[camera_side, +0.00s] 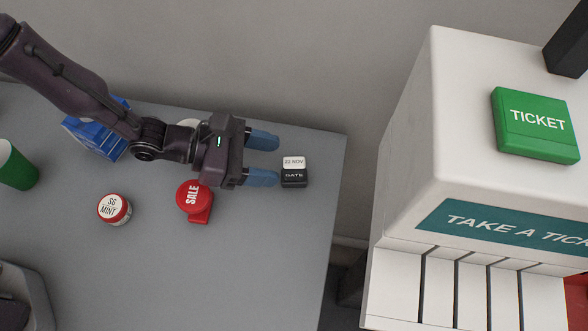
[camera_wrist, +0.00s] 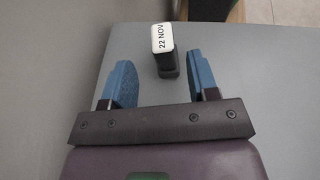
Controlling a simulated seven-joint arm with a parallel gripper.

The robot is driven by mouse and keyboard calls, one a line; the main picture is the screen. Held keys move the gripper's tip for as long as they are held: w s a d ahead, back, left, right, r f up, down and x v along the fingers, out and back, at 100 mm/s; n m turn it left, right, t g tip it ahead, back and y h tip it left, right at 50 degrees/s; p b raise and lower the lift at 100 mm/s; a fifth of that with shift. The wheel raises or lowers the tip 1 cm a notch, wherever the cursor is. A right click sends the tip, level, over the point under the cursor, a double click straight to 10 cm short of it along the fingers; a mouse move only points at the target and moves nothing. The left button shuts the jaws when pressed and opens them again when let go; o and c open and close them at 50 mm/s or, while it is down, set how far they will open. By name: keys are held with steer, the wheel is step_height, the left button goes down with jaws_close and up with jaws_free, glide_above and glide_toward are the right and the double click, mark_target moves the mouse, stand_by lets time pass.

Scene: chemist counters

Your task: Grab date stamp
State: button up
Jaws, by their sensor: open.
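The date stamp (camera_side: 293,173) is a small black block with a white top reading "22 NOV" and a "DATE" label on its dark front. It stands on the grey counter near its right edge. My gripper (camera_side: 264,159) is open, with its two blue fingers pointing right at the stamp. The stamp is just beyond the fingertips and looks apart from them. In the wrist view the stamp (camera_wrist: 164,52) is ahead of the fingers, between their lines, a little nearer the right finger. My gripper (camera_wrist: 160,75) is empty there.
A red SALE stamp (camera_side: 195,200) and a red-and-white mint tin (camera_side: 114,209) sit below my gripper. A blue item (camera_side: 97,138) and a green cup (camera_side: 17,168) are at left. The grey counter (camera_side: 265,260) is clear below the stamp. A white ticket machine (camera_side: 470,120) stands at right.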

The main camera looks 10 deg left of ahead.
mark_target(294, 167)
steer(key=x, duration=0.5)
steer(key=shift+s, duration=0.25)
jaws_close()
steer(key=shift+r, duration=0.1)
